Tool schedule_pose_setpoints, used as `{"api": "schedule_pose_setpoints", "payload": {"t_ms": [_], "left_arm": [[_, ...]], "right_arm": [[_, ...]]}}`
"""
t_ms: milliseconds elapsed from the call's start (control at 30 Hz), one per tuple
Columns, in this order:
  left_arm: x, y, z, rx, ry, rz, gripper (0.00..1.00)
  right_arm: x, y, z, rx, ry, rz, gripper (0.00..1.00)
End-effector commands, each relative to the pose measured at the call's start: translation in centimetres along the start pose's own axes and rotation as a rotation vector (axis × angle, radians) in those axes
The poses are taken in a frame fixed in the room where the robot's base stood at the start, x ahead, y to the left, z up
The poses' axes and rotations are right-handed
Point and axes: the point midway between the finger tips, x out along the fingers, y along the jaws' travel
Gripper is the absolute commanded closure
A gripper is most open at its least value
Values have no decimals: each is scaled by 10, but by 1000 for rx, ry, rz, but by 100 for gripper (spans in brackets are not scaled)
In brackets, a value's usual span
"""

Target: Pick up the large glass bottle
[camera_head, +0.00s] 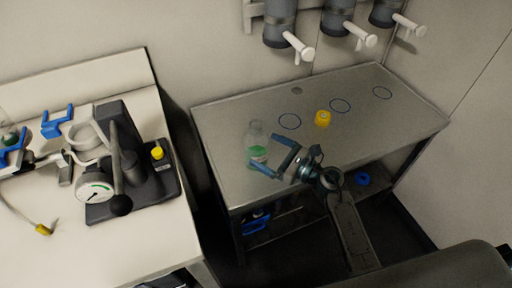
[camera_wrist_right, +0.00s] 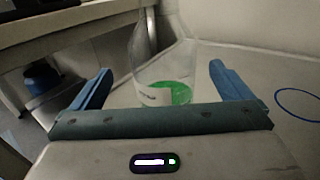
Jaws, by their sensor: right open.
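The large clear glass bottle (camera_head: 256,147) stands upright near the left end of the grey table (camera_head: 225,115), with green in its lower part and a white label. My right gripper (camera_head: 273,154) is open, just to the right of the bottle in the head view. In the right wrist view the bottle (camera_wrist_right: 163,70) stands upright between the two spread blue fingers of the gripper (camera_wrist_right: 158,85). The gripper's crossbar hides the bottle's foot and the frame edge cuts off its top.
Grey cylinders with white handles (camera_head: 301,47) hang on the wall above. A white bench (camera_head: 150,235) at left carries a gauge (camera_head: 95,192) and dark apparatus.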

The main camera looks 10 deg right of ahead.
Motion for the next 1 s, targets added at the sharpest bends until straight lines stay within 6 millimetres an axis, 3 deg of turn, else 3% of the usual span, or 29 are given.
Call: {"api": "schedule_pose_setpoints", "payload": {"t_ms": [333,633,1000], "left_arm": [[-19,-1,4,0,-5,1,30],[-19,-1,2,-1,-2,1,30],[-19,0,2,-1,-2,1,30]], "right_arm": [[46,-5,5,3,-3,-1,2],[51,-4,2,1,0,-1,2],[51,-5,4,1,-3,-1,72]]}}
